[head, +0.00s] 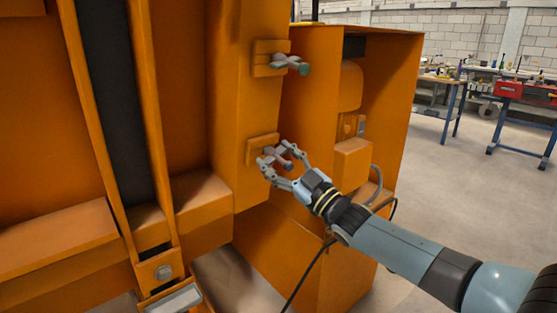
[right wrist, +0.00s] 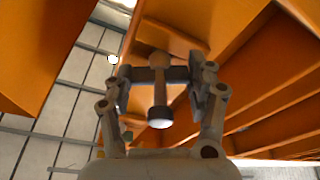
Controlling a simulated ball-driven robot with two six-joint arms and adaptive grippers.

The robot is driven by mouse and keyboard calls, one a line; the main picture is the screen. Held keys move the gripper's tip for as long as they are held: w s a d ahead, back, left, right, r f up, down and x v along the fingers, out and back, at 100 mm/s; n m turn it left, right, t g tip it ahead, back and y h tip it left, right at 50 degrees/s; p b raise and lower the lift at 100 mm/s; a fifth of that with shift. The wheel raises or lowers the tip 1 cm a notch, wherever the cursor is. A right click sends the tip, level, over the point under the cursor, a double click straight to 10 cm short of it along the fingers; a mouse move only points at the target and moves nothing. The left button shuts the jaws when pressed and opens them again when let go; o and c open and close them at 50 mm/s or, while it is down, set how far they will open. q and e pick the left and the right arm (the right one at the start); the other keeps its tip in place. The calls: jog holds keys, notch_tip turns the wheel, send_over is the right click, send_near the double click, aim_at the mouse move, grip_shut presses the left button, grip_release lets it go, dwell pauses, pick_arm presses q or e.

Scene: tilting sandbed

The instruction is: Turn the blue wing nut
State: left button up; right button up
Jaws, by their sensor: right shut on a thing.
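The lower wing nut (head: 278,157), dull grey-blue in the head view, sits on an orange block (head: 259,146) on the machine's upright face. My right gripper (head: 274,154) has its fingers on either side of this wing nut and is shut on it. In the right wrist view the nut's dark wings (right wrist: 155,75) lie between the two fingers, with a bolt end (right wrist: 160,115) sticking out towards the camera. The fingers hide part of the nut in the head view. My left gripper is not in view.
A second wing nut with green tips (head: 290,64) sits on a block above. An open orange cabinet (head: 300,105) stands right of the nuts, close to my right arm. A workbench (head: 440,82) and a red toolbox (head: 510,90) stand far back right, with open floor before them.

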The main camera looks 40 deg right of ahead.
jog(key=m+h, duration=0.1)
jog(key=m, duration=0.3)
jog(key=shift+f, duration=0.15)
jog(key=shift+m, duration=0.5)
jog(key=o, duration=1.2)
jog(key=v, duration=1.2)
jog(key=shift+a+f, duration=0.15)
jog(key=shift+a, duration=0.05)
